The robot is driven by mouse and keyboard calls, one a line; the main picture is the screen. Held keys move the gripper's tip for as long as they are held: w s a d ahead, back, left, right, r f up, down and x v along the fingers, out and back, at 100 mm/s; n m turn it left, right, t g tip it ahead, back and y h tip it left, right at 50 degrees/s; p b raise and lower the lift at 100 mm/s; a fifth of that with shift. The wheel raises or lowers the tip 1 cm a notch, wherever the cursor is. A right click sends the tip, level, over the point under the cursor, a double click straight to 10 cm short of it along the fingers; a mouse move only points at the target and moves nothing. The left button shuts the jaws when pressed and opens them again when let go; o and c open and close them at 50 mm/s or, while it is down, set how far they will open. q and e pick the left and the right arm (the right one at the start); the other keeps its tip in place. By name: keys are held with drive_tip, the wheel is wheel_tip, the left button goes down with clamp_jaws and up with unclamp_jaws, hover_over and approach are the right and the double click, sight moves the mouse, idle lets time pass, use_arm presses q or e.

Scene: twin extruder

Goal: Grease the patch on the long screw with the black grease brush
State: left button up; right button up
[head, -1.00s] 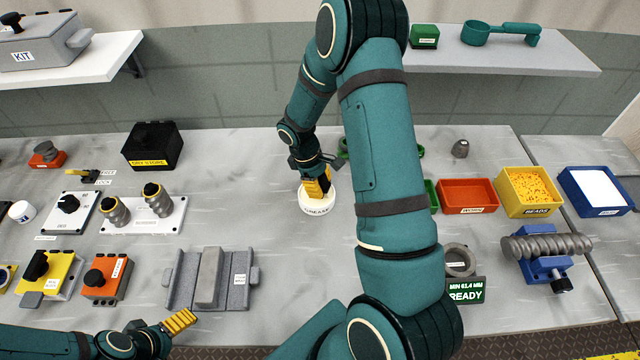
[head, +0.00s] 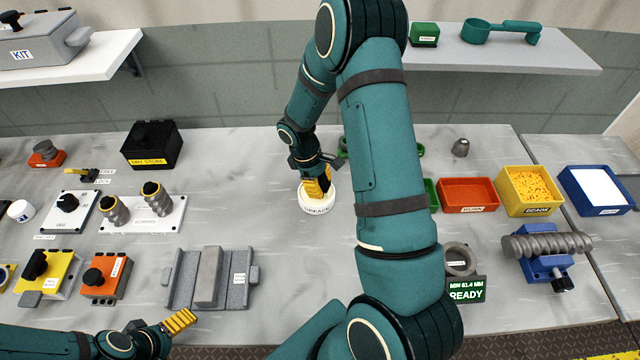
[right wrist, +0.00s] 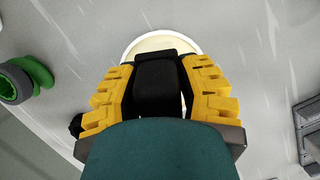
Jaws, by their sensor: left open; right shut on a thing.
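My right gripper (head: 322,184) is at the white grease pot (head: 317,205), its fingers pointing down over the opening. In the right wrist view its yellow fingers are shut on the black grease brush (right wrist: 158,85), with the pale inside of the pot just beyond. The brush's lower end is hidden. The long grey screw (head: 548,246) lies across a blue stand (head: 545,268) at the right of the table. The patch on it cannot be made out. My left gripper (head: 181,320) is open and empty at the front left, near the table's front edge.
A READY display (head: 466,290) and a grey ring (head: 459,259) stand left of the screw. An orange tray (head: 467,195), a yellow bead bin (head: 527,205) and a blue tray (head: 596,207) sit behind it. A grey fixture (head: 240,281) stands left of centre.

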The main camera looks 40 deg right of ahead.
sight(323, 176)
idle(0.6)
use_arm(q)
drive_tip(key=shift+r+p, duration=0.4)
use_arm(e)
drive_tip(key=shift+r, duration=0.55)
clamp_jaws()
use_arm(q)
drive_tip(key=shift+r+p, duration=2)
drive_tip(key=shift+p, duration=0.05)
use_arm(e)
drive_tip(key=shift+r, duration=3)
